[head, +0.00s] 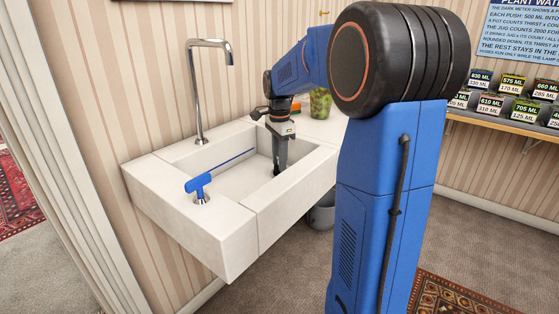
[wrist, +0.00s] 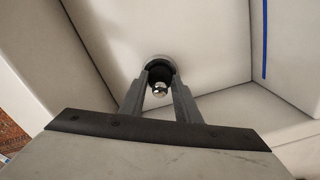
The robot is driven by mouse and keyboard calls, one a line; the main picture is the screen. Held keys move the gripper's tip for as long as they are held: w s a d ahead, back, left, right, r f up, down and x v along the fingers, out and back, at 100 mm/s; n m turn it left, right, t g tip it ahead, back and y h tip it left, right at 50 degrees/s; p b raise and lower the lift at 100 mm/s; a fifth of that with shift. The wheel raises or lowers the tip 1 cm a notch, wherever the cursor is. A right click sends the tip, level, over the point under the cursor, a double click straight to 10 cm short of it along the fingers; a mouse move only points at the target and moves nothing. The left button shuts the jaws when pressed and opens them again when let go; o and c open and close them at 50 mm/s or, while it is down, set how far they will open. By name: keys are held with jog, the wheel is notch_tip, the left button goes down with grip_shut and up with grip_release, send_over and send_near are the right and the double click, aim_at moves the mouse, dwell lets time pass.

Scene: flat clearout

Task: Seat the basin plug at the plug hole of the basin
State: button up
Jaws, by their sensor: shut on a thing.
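The white basin (head: 285,208) is fixed to the striped wall in the head view. My gripper (head: 277,170) points down inside it, near its right side. In the wrist view my gripper (wrist: 160,76) has its two fingers closed on the basin plug (wrist: 160,75), a dark round piece with a shiny knob. A pale metallic rim of the plug hole (wrist: 158,60) shows just beyond the plug. The plug and fingers hide most of the hole, so I cannot tell whether the plug is in it or just above it.
A tall chrome tap (head: 195,90) rises at the basin's back left. A blue T-shaped handle (head: 198,184) stands on the front left rim. A green jar (head: 320,103) stands behind my arm. A grey bin (head: 321,214) is below.

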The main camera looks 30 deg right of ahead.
jog(key=shift+f, duration=0.75)
jog(key=o, duration=1.1)
jog(key=shift+r, duration=0.1)
notch_tip(320, 180, up, 17)
jog(key=shift+r, duration=0.15)
